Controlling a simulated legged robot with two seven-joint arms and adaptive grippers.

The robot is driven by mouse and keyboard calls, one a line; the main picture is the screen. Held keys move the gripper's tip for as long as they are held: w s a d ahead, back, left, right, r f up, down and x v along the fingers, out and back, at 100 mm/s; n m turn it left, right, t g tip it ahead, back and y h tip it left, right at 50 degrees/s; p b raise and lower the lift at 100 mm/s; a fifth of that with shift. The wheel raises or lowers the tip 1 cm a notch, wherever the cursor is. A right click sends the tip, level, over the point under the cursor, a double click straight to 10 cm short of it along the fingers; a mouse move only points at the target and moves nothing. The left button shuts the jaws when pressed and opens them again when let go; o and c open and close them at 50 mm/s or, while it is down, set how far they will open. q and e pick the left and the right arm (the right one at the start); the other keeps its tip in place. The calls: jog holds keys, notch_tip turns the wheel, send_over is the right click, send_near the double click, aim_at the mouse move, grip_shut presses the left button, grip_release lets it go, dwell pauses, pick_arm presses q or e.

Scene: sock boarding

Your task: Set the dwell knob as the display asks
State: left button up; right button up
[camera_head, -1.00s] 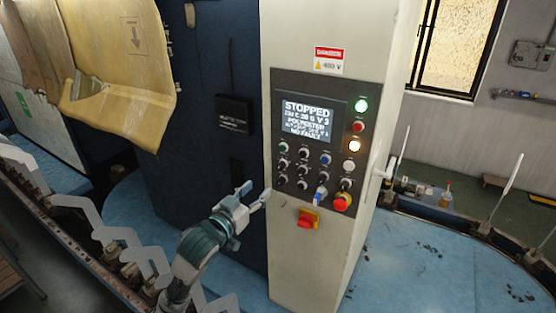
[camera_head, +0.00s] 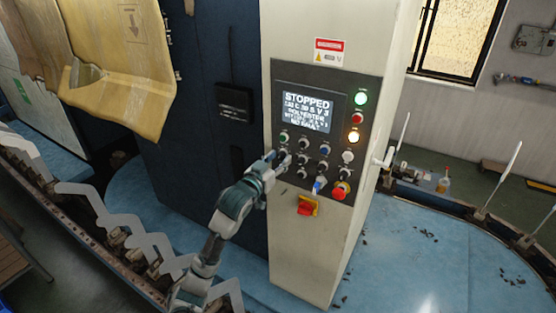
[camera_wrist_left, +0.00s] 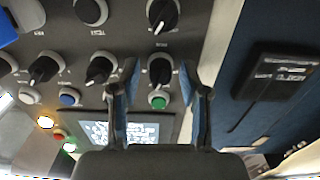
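The display (camera_head: 306,112) on the control panel reads STOPPED on top; a smaller line seems to hold C, S and V settings, but its digits are blurred. Black knobs with pale pointers sit in rows below it. My left gripper (camera_head: 276,156) is at the panel's left column of controls. In the left wrist view, which is upside down, its two fingers (camera_wrist_left: 158,78) stand apart on either side of a black knob (camera_wrist_left: 160,71), beside a green button (camera_wrist_left: 157,102). I cannot tell whether they touch it. Another knob (camera_wrist_left: 163,14) is farther along that column. Knob labels are too blurred to read.
A red emergency button (camera_head: 341,190) and a red-and-yellow switch (camera_head: 307,206) are low on the panel. A black box (camera_head: 234,103) is on the dark blue wall to the left. Grey sock boards (camera_head: 88,194) stand along the conveyor at the left.

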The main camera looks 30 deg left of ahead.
pick_arm(q)
jog(key=shift+a, duration=0.1)
grip_shut()
jog(key=shift+n, duration=0.4)
jog(key=n, duration=0.2)
jog(key=shift+n, duration=0.4)
jog(key=n, duration=0.4)
jog(key=shift+n, duration=0.3)
jog(key=n, duration=0.4)
jog(key=shift+r, duration=0.1)
jog(key=shift+n, duration=1.8)
